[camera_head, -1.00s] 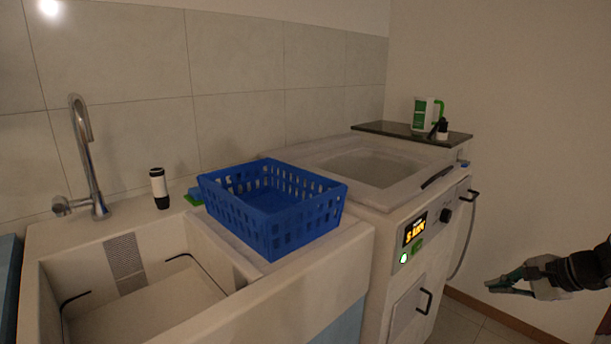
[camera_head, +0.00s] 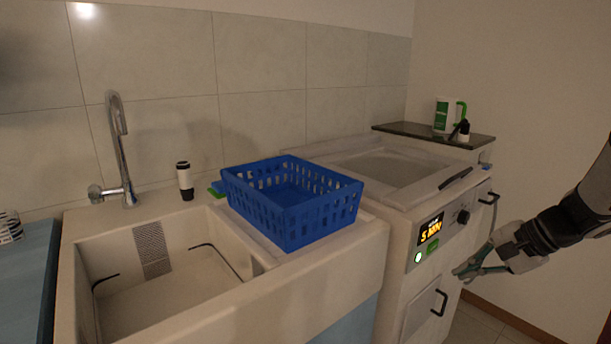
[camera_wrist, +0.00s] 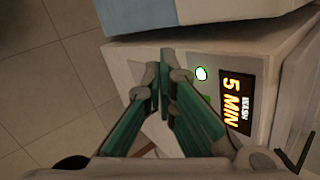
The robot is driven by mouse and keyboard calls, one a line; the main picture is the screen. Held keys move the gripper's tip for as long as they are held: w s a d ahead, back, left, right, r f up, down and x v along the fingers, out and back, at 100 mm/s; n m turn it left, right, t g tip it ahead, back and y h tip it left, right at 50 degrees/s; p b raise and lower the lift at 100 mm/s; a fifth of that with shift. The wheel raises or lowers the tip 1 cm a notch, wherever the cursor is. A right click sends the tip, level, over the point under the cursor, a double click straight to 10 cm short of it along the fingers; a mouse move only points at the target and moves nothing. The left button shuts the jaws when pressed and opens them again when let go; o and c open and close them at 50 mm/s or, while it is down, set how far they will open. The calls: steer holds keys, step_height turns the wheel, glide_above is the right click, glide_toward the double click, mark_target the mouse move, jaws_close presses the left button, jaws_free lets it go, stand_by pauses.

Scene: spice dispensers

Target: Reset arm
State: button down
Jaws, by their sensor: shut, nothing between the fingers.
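My gripper (camera_head: 462,272) is at the right of the head view, in front of the white appliance (camera_head: 400,262) and near its lower handle. It is shut and empty. In the wrist view my gripper (camera_wrist: 162,75) has its green fingers together, pointing at the appliance front. The lit display (camera_wrist: 236,102) reads "WASH 5 MIN", with a glowing white-green button (camera_wrist: 201,73) beside it. I cannot tell from these views whether the fingers touch the appliance.
A blue basket (camera_head: 290,205) stands between the sink (camera_head: 190,270) and the appliance. A black-and-white bottle (camera_head: 185,181) and a faucet (camera_head: 120,150) are behind the sink. A green-and-white container (camera_head: 444,116) stands on the dark shelf (camera_head: 400,131). Tiled floor shows at lower right.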

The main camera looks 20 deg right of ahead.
steer(key=s+a+r+n+g, duration=0.2)
steer(key=a+r+n, duration=0.1)
steer(key=a, duration=0.4)
steer(key=s+a+r+n+g, duration=0.1)
steer(key=s+a+r+n, duration=0.15)
steer(key=a, duration=0.45)
steer(key=s+a+r+n+g, duration=0.2)
steer(key=a+n, duration=0.1)
steer(key=a, duration=0.5)
steer(key=s+a+n+g+h, duration=0.1)
steer(key=s+a+n+h, duration=0.2)
steer(key=s, duration=0.5)
steer(key=s+a+n+h, duration=0.1)
steer(key=s+a+n, duration=0.25)
steer(key=s, duration=0.55)
step_height(320, 180, up, 23)
steer(key=n+t+p, duration=0.1)
steer(key=t+p, duration=0.2)
steer(key=p, duration=1.8)
steer(key=shift+d+t, duration=0.3)
steer(key=shift+d, duration=0.15)
